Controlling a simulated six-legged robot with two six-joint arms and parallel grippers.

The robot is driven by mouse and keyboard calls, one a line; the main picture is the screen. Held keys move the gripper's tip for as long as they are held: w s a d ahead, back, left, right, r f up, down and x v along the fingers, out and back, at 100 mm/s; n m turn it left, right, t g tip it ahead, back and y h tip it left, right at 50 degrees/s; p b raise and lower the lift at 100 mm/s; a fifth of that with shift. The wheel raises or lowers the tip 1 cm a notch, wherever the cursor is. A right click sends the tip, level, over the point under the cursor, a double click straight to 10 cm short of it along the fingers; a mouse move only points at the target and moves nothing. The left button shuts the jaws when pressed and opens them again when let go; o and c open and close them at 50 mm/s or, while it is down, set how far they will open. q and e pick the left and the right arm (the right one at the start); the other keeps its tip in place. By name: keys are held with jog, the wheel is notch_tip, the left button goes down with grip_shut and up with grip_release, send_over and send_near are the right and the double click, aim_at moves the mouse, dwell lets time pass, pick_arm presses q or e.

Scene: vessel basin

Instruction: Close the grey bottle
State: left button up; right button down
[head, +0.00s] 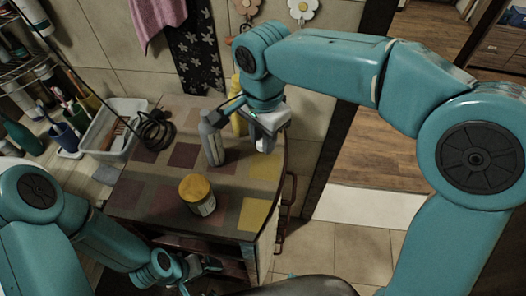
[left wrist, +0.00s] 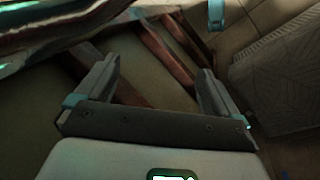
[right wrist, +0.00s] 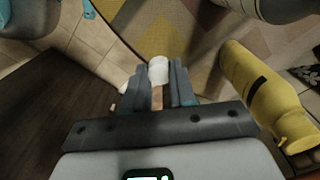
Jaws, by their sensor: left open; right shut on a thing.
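The grey bottle (head: 212,142) stands upright on the checkered cabinet top in the head view. A grey rounded body at the top right edge of the right wrist view (right wrist: 280,8) looks like the same bottle. My right gripper (head: 265,145) is to the right of the bottle, apart from it, above the cabinet top. In the right wrist view its fingers are shut on a small white cylindrical piece (right wrist: 158,70), which looks like a cap. My left gripper (head: 200,270) is low by the cabinet's front; its fingers (left wrist: 155,90) are open and empty. The bottle's mouth is too small to read.
A yellow bottle (head: 239,112) stands close behind the right gripper. A jar with a yellow lid (head: 197,193) stands nearer the front. A black coiled cable (head: 156,130) and a white basket (head: 104,126) are at the left. The cabinet's right edge is near the right gripper.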

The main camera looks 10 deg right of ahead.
notch_tip(320, 180, up, 11)
jog(key=p, duration=0.1)
dwell(0.4)
